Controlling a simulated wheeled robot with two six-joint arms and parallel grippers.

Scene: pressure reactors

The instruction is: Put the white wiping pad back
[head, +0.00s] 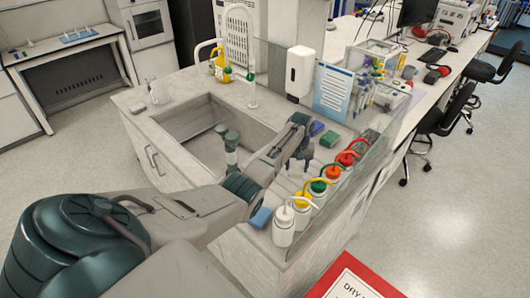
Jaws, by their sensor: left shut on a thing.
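My left gripper (298,165) points down over the counter strip right of the sink, beside the row of wash bottles. It is shut on a pale thing, which looks like the white wiping pad but is mostly hidden by the fingers and blends with the pale counter. I cannot tell whether it touches the counter. A green pad (330,139) lies behind the gripper, and a blue pad (261,218) lies in front of it, near the white-capped bottle. My right gripper is not in view.
Several wash bottles with coloured caps, one red-capped (345,161), stand close right of the gripper along a clear screen (374,142). A small white item (138,108) lies on the far-left counter.

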